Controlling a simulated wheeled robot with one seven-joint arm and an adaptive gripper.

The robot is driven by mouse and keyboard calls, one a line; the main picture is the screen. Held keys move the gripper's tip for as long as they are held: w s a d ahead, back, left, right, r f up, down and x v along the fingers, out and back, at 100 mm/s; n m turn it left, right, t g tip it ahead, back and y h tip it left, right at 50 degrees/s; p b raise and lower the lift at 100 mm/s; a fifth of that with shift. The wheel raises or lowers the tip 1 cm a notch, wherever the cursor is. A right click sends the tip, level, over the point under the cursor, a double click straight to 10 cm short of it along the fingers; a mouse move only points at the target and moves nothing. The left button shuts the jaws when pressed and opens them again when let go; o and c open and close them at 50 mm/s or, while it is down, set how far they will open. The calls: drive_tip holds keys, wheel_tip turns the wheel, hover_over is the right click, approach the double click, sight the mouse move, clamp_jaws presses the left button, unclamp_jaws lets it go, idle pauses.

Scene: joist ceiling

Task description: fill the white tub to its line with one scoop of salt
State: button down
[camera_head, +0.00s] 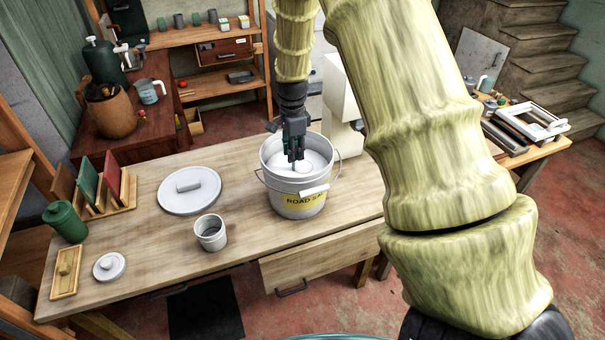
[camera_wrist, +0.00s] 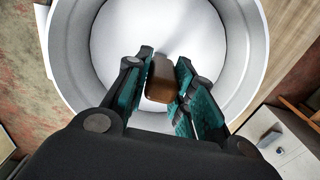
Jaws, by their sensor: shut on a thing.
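A metal bucket (camera_head: 281,187) with a yellow "ROAD SA…" label and a wire handle stands on the wooden bench. White salt (camera_head: 317,163) lies inside, and it fills the wrist view behind the fingers (camera_wrist: 130,28). My gripper (camera_head: 294,160) points down into the bucket's mouth. In the wrist view, its teal-padded fingers are shut on a brown block-like handle (camera_wrist: 160,82), which seems to be the scoop's. The scoop's bowl cannot be made out. A small pale tub (camera_head: 210,236) stands open on the bench, left of the bucket; its fill line and inside are unclear.
A large round lid (camera_head: 188,191) and a small lid (camera_head: 109,266) lie on the bench (camera_head: 150,240). A green canister (camera_head: 65,222), a rack of boards (camera_head: 115,200) and a wooden tray (camera_head: 66,272) stand at left. A drawer (camera_head: 320,254) juts from the bench front.

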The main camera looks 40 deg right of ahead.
wheel_tip(320, 180, up, 17)
drive_tip(key=p, duration=1.2)
idle(1.0)
idle(0.4)
